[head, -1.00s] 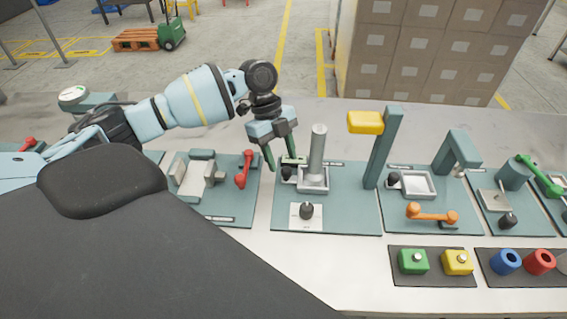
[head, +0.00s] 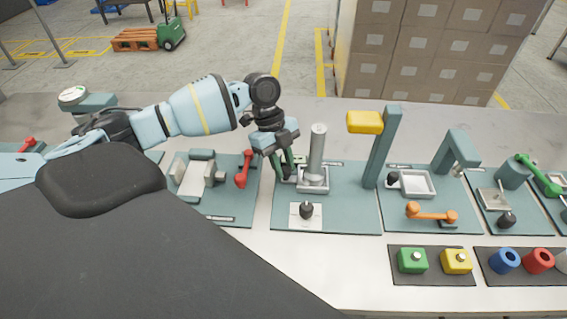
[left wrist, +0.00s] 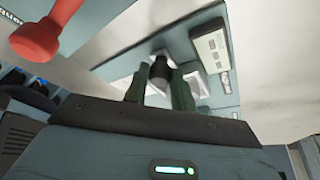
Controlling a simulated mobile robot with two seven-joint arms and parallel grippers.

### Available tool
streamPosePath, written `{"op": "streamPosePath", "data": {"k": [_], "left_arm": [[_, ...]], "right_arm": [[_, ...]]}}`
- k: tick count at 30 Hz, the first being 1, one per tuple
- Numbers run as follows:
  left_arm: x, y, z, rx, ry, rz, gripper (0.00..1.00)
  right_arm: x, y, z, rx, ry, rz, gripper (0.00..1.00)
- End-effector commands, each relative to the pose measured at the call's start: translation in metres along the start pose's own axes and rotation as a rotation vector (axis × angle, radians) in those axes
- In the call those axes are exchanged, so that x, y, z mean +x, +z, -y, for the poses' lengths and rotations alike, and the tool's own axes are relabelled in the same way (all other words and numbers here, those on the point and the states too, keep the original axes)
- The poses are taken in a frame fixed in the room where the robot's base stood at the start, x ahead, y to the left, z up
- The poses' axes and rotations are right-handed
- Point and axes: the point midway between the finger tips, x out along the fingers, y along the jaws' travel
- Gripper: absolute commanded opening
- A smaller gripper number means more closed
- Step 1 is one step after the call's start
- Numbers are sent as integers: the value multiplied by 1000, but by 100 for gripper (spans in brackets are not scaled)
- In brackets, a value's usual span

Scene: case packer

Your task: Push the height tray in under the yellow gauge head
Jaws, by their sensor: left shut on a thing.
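The height tray (head: 316,189) is a small grey square tray on a teal base plate, with an upright metal cylinder (head: 317,150) standing in it. The yellow gauge head (head: 365,122) hangs from a teal post to the right of the tray; the tray is left of it, not under it. My left gripper (head: 284,169) is at the tray's left side, its dark green fingers closed around the tray's black knob. In the left wrist view the knob (left wrist: 160,69) sits between the two fingers. My right gripper is not in view.
A red handle (head: 244,170) stands close left of my left gripper. A black knob on a white plate (head: 306,211) is in front of the tray. Another tray station (head: 413,184) with an orange handle (head: 432,214) is to the right. Green and yellow blocks lie in front.

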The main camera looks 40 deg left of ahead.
Motion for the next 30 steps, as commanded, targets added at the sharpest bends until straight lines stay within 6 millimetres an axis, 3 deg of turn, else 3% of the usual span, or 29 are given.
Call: {"op": "streamPosePath", "data": {"k": [8,24,30], "left_arm": [[2,-5,6,2,0,-1,0],[21,-50,54,2,-2,-2,0],[24,-58,63,2,-1,-1,0]], "right_arm": [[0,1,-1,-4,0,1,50],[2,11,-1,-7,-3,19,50],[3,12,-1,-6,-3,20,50]]}}
